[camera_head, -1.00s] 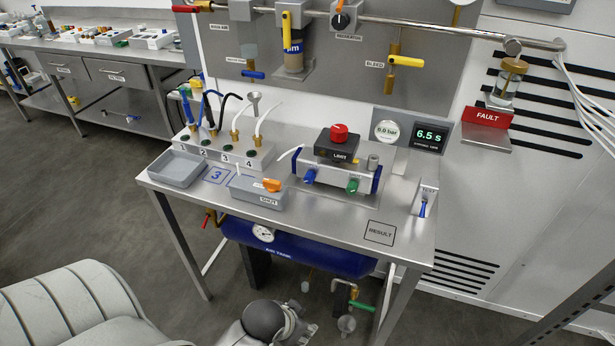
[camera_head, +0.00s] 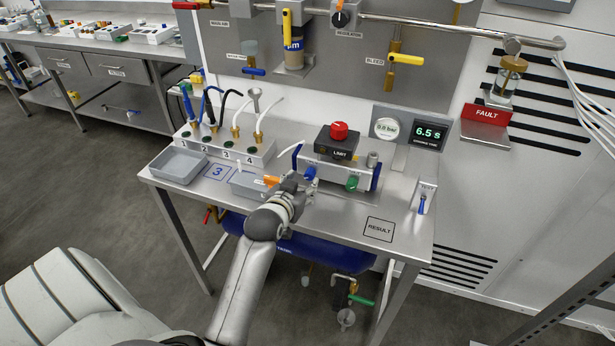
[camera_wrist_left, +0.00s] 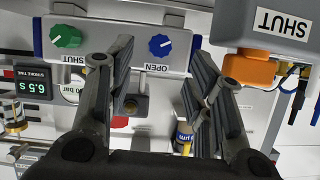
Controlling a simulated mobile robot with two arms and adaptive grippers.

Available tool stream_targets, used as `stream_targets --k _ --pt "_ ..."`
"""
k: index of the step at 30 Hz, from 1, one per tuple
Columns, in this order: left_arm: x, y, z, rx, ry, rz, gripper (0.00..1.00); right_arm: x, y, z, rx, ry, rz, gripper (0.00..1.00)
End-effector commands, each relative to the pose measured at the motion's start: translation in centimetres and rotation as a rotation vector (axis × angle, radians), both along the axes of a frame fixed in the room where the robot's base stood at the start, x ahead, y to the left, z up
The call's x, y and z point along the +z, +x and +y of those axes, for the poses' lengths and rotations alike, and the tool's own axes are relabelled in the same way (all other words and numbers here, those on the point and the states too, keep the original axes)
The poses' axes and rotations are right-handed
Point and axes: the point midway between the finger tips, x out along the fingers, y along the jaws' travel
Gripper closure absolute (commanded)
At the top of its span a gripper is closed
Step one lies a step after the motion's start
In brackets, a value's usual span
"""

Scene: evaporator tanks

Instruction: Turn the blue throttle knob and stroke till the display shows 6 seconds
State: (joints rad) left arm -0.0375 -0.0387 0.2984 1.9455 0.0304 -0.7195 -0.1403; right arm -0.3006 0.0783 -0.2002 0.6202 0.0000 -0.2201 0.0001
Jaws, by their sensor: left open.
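The blue throttle knob (camera_head: 311,171) is on the front of the grey cylinder block (camera_head: 334,172), partly covered by my left gripper (camera_head: 303,185). In the left wrist view the blue knob (camera_wrist_left: 160,45) shows just beyond the fingertips, by the label OPEN. My left gripper (camera_wrist_left: 160,72) is open, its fingers on either side of the view, apart from the knob and empty. The green knob (camera_head: 352,183) sits to the right on the same block; it also shows in the left wrist view (camera_wrist_left: 66,36). The display (camera_head: 429,135) reads 6.5 s.
A grey SHUT box with an orange lever (camera_head: 270,181) is close left of my gripper. A black LIMIT box with a red button (camera_head: 338,131) sits on the block. A small TEST switch (camera_head: 421,205) stands right. The bench around the RESULT square (camera_head: 380,229) is clear.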

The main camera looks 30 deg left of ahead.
Motion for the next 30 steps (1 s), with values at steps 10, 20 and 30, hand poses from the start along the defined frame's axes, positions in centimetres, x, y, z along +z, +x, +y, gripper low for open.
stream_targets --k 10,20,30 --pt "-1.7 4.2 1.2 0.0 0.0 0.0 0.52 0.4 0.0 -0.1 0.0 -0.002 0.0 1.0" --pt "-2.5 5.7 1.6 0.0 0.001 0.001 0.52 0.5 0.1 -0.2 0.001 -0.003 -0.001 1.0" --pt "-2.5 5.7 1.6 0.0 0.001 0.0 0.63 0.4 0.1 -0.2 0.001 -0.003 -0.001 1.0"
